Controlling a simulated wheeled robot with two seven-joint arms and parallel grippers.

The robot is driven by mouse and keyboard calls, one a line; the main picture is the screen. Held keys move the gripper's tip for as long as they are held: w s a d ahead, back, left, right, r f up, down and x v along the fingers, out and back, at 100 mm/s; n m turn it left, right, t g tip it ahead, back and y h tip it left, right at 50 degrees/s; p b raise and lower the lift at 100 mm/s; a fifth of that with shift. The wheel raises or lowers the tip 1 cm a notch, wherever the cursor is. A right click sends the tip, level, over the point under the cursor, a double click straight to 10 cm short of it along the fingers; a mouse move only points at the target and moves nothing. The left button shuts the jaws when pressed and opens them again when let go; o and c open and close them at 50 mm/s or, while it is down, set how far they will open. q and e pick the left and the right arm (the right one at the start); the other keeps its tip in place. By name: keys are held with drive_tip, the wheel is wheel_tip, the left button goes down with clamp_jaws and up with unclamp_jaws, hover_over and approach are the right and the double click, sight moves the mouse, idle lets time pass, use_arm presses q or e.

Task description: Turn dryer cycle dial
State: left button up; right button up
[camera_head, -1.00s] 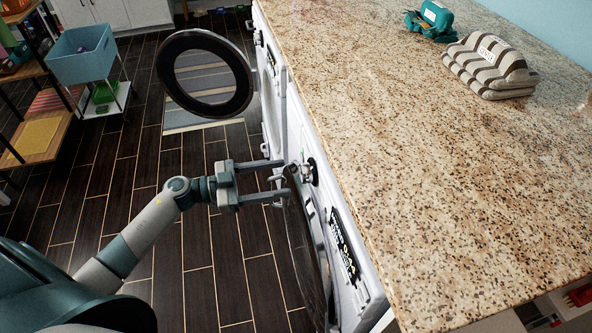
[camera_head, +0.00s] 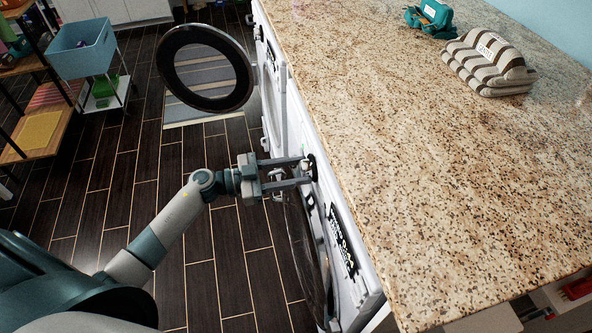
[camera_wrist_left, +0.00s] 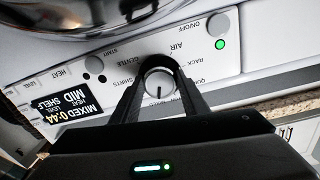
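The dryer cycle dial (camera_wrist_left: 160,84) is a round pale knob with a dark pointer line, set in a dark surround on the white control panel (camera_wrist_left: 235,75). In the left wrist view its line points down in the picture, among upside-down printed words such as AIR, GENTLE and SHIRTS. My left gripper (camera_head: 308,170) is at the dryer's front with one finger on each side of the dial. The fingers are narrowed onto the knob and appear to touch it. In the head view the fingers partly hide the dial. My right gripper is not in view.
A lit display (camera_wrist_left: 72,103) and a green light (camera_wrist_left: 220,44) are on the panel. The granite counter (camera_head: 430,170) overhangs the machines. An open round door (camera_head: 205,68) stands out farther back. A blue bin (camera_head: 82,52) stands at left. The dark floor between is clear.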

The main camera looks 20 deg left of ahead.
use_arm(q)
drive_tip(key=shift+m, duration=0.3)
drive_tip(key=m, duration=0.3)
drive_tip(key=shift+b, duration=0.3)
drive_tip(key=m+b, duration=0.1)
drive_tip(key=m, duration=0.2)
drive_tip(key=shift+m, duration=0.3)
drive_tip(key=m+b, duration=0.1)
drive_tip(key=m, duration=0.2)
drive_tip(key=shift+a+m+y+b, duration=0.1)
drive_tip(key=shift+m+y+b, duration=0.2)
drive_tip(key=m+b, duration=0.2)
drive_tip(key=m, duration=0.2)
drive_tip(key=shift+r, duration=0.1)
drive_tip(key=shift+m, duration=0.4)
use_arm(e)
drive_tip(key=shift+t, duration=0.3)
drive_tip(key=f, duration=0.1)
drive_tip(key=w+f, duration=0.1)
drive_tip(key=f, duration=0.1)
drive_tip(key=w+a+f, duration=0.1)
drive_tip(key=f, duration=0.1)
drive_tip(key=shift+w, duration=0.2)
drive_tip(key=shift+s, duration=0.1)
